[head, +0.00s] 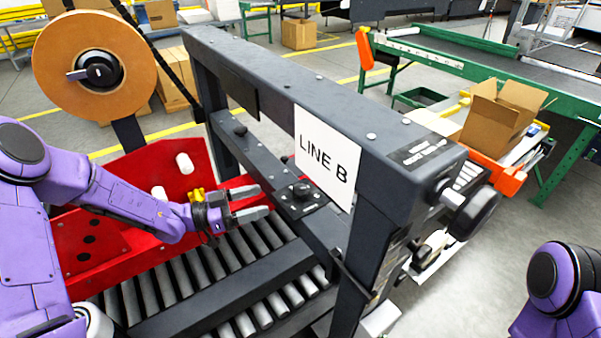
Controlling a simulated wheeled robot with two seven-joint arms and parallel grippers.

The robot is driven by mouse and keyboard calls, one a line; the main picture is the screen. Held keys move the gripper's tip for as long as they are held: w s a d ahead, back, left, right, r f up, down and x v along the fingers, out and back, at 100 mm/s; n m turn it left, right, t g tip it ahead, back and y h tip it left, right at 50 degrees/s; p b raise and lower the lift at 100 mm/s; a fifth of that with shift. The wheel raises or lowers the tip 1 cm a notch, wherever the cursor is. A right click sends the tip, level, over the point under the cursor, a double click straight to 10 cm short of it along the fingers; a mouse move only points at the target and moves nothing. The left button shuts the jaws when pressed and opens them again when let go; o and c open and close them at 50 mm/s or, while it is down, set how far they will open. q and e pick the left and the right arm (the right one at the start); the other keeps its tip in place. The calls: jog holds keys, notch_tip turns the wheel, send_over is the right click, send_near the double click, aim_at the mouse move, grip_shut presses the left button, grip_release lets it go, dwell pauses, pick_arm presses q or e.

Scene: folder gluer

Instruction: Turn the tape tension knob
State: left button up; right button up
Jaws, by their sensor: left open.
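A black knob (300,190) sits on a small plate with markings, on the dark crossbar under the frame's top beam. The markings are too small to read. My left gripper (262,202) is open and empty just left of this knob, its fingers pointing at it, with a gap between. A tape roll (52,62) stands at the upper left with a black hub knob (98,70) in its centre. I cannot tell from any label which knob sets the tape tension. My right gripper is out of view.
The dark top beam (290,85) with a "LINE B" sign (325,157) runs above the crossbar. A black handwheel (474,212) sticks out at its right end. Rollers (205,262) lie below, red side plates (100,235) at left. A cardboard box (495,115) stands at right.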

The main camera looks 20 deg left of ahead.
aim_at(293, 191)
pick_arm(q)
jog(key=shift+m+g, duration=0.3)
jog(key=p+x, duration=0.1)
jog(key=x, duration=0.6)
jog(key=p+x, duration=0.1)
jog(key=x, duration=0.2)
jog(key=shift+w+d+r+p, duration=0.1)
jog(key=shift+d+r+p, duration=0.2)
jog(key=shift+r+p, duration=0.05)
jog(key=c, duration=1)
